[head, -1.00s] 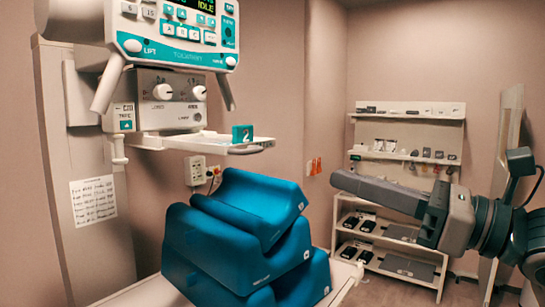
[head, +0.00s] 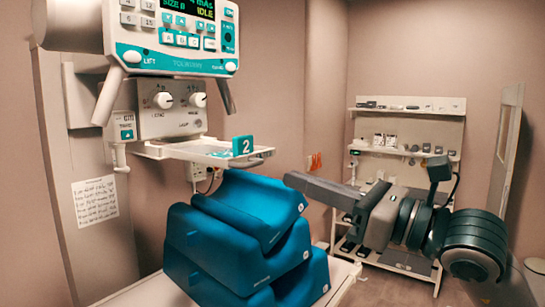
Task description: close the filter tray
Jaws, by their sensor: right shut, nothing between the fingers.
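The filter tray (head: 196,151) sticks out to the right from under the collimator box (head: 171,107) of the X-ray head. It is pulled out, with a teal block marked 2 (head: 243,147) standing on it and a grey handle at its right end (head: 262,154). My right gripper (head: 292,179) comes in from the right, shut and empty. Its tip is to the right of the tray's handle and a little lower in the picture, with a gap between them. My left gripper is not in view.
Stacked blue foam wedges (head: 235,240) lie on a white table (head: 343,273) below the tray. The control panel (head: 180,40) is above. A shelf unit (head: 410,125) stands behind my right arm. A paper notice (head: 95,200) hangs at left.

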